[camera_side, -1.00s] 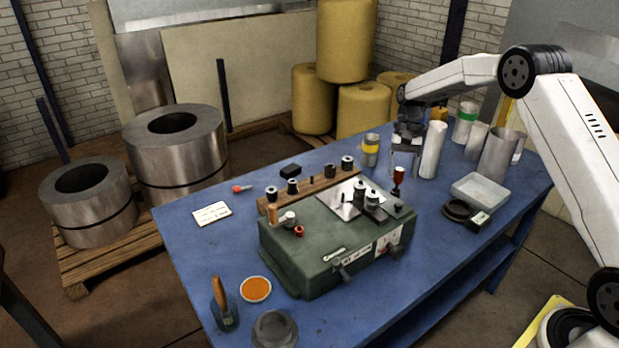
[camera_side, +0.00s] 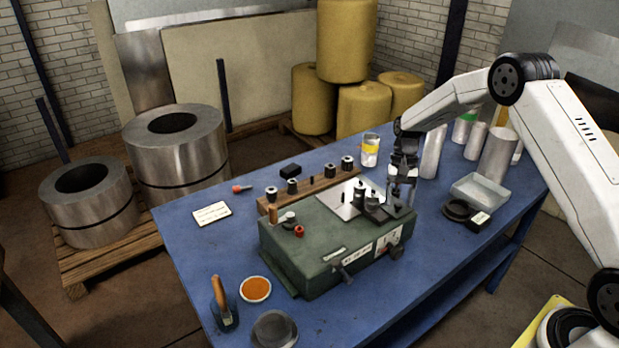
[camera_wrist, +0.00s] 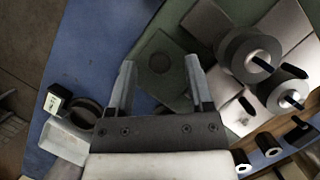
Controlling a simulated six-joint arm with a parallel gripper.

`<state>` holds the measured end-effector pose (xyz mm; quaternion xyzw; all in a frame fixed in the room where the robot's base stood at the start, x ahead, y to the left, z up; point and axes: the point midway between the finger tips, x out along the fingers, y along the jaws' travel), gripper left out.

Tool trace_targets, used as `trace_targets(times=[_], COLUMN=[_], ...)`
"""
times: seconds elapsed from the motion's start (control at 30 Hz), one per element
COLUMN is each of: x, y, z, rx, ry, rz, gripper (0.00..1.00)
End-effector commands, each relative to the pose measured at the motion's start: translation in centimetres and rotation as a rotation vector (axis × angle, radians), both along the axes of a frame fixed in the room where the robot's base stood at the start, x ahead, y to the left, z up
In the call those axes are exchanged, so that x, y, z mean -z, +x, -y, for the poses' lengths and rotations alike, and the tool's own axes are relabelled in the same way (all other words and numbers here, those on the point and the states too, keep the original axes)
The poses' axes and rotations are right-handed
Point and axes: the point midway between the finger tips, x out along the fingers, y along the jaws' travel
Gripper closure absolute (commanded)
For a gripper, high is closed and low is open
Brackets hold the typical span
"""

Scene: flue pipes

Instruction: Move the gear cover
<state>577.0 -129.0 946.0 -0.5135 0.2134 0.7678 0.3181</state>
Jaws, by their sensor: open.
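The green machine (camera_side: 330,245) stands on the blue bench, with a bare metal plate and dark rollers on its top. My gripper (camera_side: 402,203) is over the machine's right end, pointing down, with its fingers apart. In the wrist view my gripper (camera_wrist: 160,65) is open and empty. Between and beyond its fingertips lies a flat grey-green part with a dark round mark (camera_wrist: 159,63). It may be the gear cover, but I cannot tell for certain. In the side view my gripper hides part of that end.
A clear tray (camera_side: 480,192) and a dark ring (camera_side: 457,210) are right of the machine. Metal cylinders (camera_side: 497,155) stand behind them. A wooden rack with spools (camera_side: 310,187) runs along the machine's back. The bench's front left holds an orange dish (camera_side: 255,289).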

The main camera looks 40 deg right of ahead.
Motion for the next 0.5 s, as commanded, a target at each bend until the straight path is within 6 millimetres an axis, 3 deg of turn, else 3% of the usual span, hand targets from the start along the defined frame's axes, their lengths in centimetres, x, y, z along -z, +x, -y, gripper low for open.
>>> trace_targets(times=[0.27, 0.43, 0.47, 0.5], x=[0.11, 0.09, 0.09, 0.08], y=[-0.03, -0.02, -0.02, -0.02], z=[-0.05, -0.03, -0.03, -0.03], rx=[0.000, 0.000, 0.000, 0.000], ry=[0.000, 0.000, 0.000, 0.000], rz=[0.000, 0.000, 0.000, 0.000], gripper=[0.33, 0.87, 0.97, 1.00])
